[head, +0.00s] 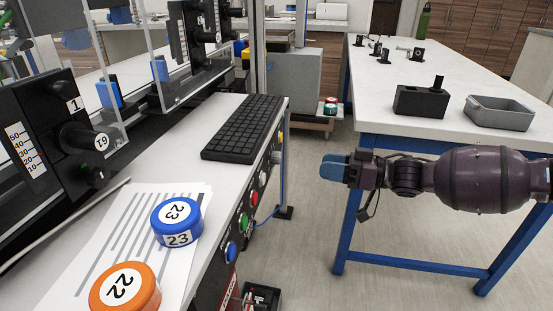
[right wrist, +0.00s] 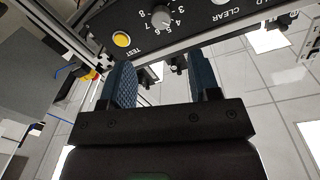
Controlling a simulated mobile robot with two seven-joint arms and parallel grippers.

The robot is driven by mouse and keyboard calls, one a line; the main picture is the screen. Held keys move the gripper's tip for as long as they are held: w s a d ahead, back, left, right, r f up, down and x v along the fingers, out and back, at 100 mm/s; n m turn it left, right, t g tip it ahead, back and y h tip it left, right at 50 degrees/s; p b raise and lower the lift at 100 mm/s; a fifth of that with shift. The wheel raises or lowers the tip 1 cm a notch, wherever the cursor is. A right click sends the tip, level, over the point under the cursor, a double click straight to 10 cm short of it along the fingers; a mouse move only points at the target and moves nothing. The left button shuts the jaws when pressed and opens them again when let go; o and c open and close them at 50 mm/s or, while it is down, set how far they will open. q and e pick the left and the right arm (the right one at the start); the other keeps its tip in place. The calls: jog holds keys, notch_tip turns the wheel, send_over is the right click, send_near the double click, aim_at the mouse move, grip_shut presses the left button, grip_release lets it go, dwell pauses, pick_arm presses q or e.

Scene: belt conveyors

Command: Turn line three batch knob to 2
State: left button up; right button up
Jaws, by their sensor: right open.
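My right gripper (head: 333,168) is in the gap between the bench and the table, its blue fingers pointing left. In the right wrist view it (right wrist: 162,80) is open, with nothing between its fingers. A grey round knob (right wrist: 162,17) on a dark panel (right wrist: 200,32) shows beyond the fingertips. I cannot tell whether this is the line three batch knob. The gripper is apart from the panel. My left gripper is not in view.
A yellow TEST button (right wrist: 121,39) is beside the knob. In the head view, the bench front has several buttons, including a green one (head: 243,222). A keyboard (head: 243,128) and blue (head: 170,238) and orange (head: 112,303) discs lie on the bench. A white table (head: 470,70) is right.

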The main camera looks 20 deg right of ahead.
aim_at(276, 158)
pick_arm(q)
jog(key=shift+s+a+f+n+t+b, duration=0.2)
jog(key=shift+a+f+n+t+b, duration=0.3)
jog(key=shift+b, duration=1.1)
pick_arm(e)
jog(key=x, duration=1)
jog(key=shift+a, duration=0.3)
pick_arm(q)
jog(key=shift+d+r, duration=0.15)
pick_arm(e)
jog(key=shift+w+r, duration=0.1)
jog(key=shift+c, duration=0.4)
jog(key=c, duration=0.8)
jog(key=shift+c, duration=0.2)
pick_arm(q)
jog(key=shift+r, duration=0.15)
pick_arm(e)
jog(key=shift+r, duration=0.1)
